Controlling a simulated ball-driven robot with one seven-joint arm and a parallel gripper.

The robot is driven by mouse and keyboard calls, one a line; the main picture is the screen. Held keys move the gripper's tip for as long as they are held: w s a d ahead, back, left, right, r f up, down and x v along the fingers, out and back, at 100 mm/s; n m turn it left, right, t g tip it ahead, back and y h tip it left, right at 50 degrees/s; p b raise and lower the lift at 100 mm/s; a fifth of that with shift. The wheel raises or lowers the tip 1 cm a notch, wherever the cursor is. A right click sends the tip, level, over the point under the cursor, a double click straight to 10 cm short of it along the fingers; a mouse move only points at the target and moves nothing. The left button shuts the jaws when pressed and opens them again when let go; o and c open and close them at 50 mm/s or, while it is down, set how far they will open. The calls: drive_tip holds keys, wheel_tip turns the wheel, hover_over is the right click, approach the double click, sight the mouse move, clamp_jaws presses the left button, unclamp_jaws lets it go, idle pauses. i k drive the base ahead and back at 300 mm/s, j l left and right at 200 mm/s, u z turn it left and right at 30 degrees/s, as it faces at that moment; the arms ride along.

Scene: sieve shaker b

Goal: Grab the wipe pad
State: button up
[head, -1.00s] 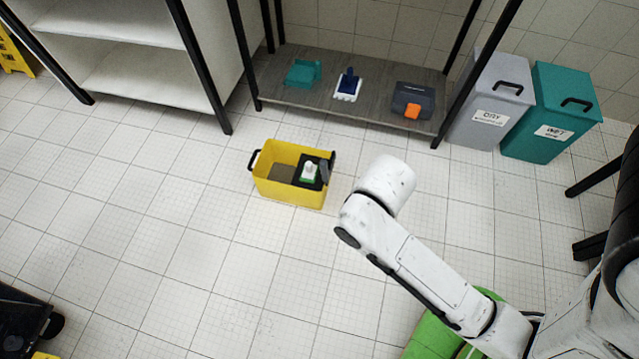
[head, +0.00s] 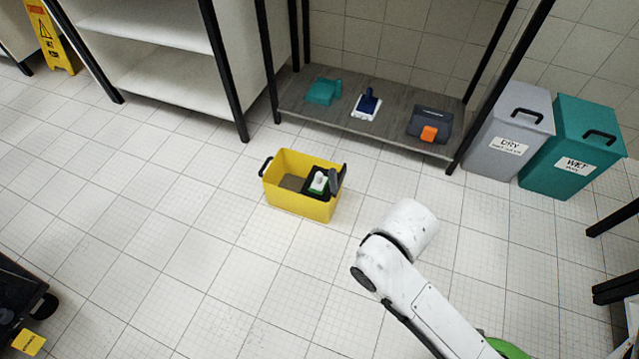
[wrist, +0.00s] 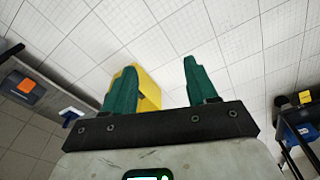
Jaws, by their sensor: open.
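A white pad with a dark blue handle (head: 367,104), which looks like the wipe pad, lies on the low grey shelf. It stands between a teal item and a dark case. Part of it shows at the left of the wrist view (wrist: 72,114). My gripper (wrist: 159,66) has two green fingers spread wide with nothing between them. It points over the floor, apart from the pad. The yellow bucket shows behind the left finger. In the head view my arm is right of the bucket, and its fingers are hidden.
The yellow bucket (head: 300,202) stands on the tiled floor before the shelf (head: 310,105). On the shelf are the teal item (head: 323,91) and the dark case (head: 428,121) with an orange latch. Grey (head: 511,125) and teal (head: 572,132) bins stand right. Floor at left centre is clear.

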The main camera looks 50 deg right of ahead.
sight(318, 185)
drive_tip(key=i+l+z, duration=0.25)
drive_tip(key=i+l, duration=0.3)
drive_tip(key=l, duration=0.3)
drive_tip(key=i+l+z, duration=0.2)
drive_tip(key=i+l, duration=0.45)
drive_tip(key=l, duration=0.15)
